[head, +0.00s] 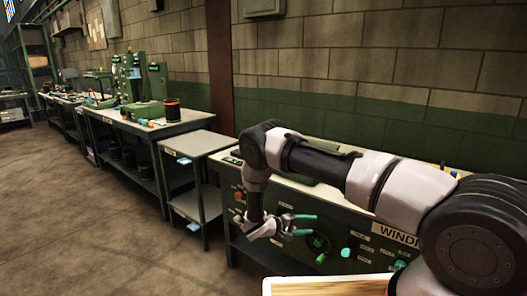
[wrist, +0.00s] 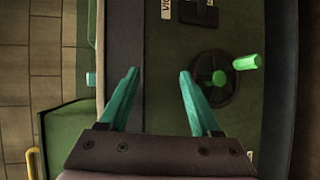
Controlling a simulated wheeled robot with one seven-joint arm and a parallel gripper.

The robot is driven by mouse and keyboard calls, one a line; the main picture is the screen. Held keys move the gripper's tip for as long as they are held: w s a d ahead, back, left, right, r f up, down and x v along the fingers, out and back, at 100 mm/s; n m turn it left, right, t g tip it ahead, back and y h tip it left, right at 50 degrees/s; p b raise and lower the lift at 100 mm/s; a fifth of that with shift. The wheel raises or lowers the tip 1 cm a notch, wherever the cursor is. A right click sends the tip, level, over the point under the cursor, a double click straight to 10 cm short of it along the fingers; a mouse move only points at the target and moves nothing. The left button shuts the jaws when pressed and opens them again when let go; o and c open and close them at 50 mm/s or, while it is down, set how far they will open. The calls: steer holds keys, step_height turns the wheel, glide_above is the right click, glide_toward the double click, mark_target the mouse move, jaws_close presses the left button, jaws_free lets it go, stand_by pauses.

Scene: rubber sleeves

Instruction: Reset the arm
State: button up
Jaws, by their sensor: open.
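My gripper (head: 303,225) has teal fingers and hangs in front of the green winding machine's control panel (head: 355,240) in the head view. In the wrist view my gripper (wrist: 156,88) shows its two fingers spread apart with nothing between them. My arm reaches in from the right of the head view and bends down at the elbow. A dark handwheel (wrist: 213,77) with a bright green handle (wrist: 247,62) lies to the right of the fingers in the wrist view, apart from them.
A block wall (head: 400,60) runs behind. The floor (head: 70,220) at left is clear.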

steer(key=s+d+r+m+g+y, duration=0.2)
steer(key=r+y, duration=0.1)
steer(key=r, duration=0.8)
steer(key=s+d+r+m+g+y, duration=0.2)
steer(key=r, duration=1)
steer(key=s+d+r+m+g+y, duration=0.2)
steer(key=r+y, duration=0.1)
steer(key=r, duration=0.8)
steer(key=s+d+r+m+t+y, duration=0.1)
steer(key=s+r+t+y, duration=0.6)
steer(key=s+r, duration=1.4)
steer(key=s+m+y, duration=0.1)
steer(key=s, duration=0.2)
steer(key=shift+m+t, duration=0.3)
steer(key=shift+m, duration=0.1)
steer(key=shift+y, duration=0.3)
